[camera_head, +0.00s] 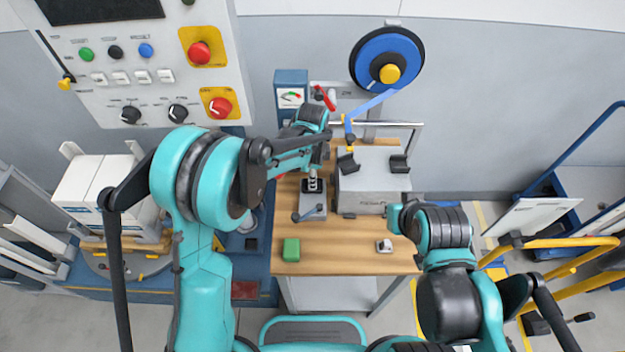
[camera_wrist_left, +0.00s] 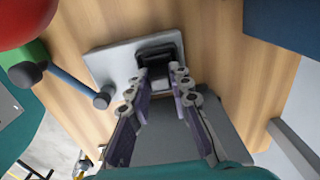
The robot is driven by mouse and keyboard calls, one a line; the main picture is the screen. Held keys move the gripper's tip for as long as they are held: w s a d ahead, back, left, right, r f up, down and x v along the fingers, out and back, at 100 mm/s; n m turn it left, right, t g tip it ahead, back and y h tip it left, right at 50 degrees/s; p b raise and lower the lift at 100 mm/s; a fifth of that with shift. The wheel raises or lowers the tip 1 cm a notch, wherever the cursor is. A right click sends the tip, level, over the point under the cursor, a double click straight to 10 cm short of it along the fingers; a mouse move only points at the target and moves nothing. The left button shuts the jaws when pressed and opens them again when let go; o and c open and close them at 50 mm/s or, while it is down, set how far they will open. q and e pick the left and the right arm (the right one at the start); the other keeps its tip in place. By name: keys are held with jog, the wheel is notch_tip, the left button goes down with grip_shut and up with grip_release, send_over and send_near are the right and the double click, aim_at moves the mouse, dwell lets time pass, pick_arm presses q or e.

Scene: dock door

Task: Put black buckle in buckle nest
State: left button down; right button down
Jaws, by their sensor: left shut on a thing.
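My left gripper (camera_head: 312,187) points down over a grey fixture plate (camera_head: 318,212) on the wooden bench; the plate, which looks like the buckle nest, also shows in the left wrist view (camera_wrist_left: 113,65). In that view a black piece, apparently the black buckle (camera_wrist_left: 158,49), is at the fingertips, over the plate. The left gripper (camera_wrist_left: 162,75) is shut on it, with one finger at each side. The fingers partly hide the buckle, and I cannot tell whether it is seated or just above the plate. My right arm is at the bench's right side; its fingers do not show.
A lever with dark knobs (camera_wrist_left: 102,101) stands beside the plate. A grey metal box (camera_head: 365,190) is close on its right. A green block (camera_head: 291,250) and a small pale part (camera_head: 384,246) lie near the front. The bench between them (camera_head: 340,252) is clear.

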pick_arm(q)
jog(key=shift+f, duration=0.2)
jog(key=c, duration=1.4)
grip_release()
jog(key=shift+r, duration=0.1)
